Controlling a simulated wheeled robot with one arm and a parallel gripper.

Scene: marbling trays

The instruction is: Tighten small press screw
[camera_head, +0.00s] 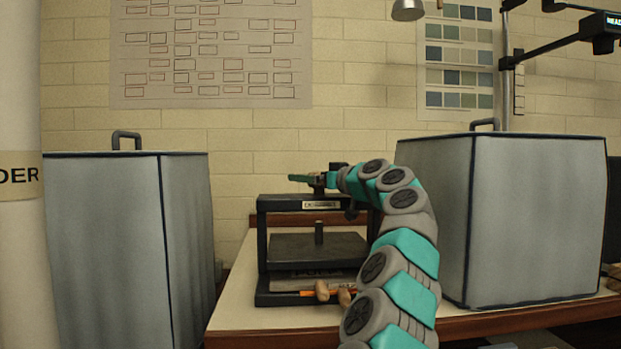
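The small press (262,235) is a black frame on the wooden table. Its flat dark plate (300,246) hangs inside the frame, with a short screw post (319,233) rising from its middle. Above the top beam, the upper end of the screw (319,190) shows as a dark stub. My gripper (316,178) is at this upper end, just over the beam. It is small and dark here, and I cannot tell whether its fingers are closed around the screw. My teal and grey arm covers the press's right side.
Pale paper or board lies in the press base, with an orange stick (308,293) and brown rounded pieces (322,291) in front. Large grey covered boxes stand left (120,240) and right (535,220). A white column (20,260) is at far left.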

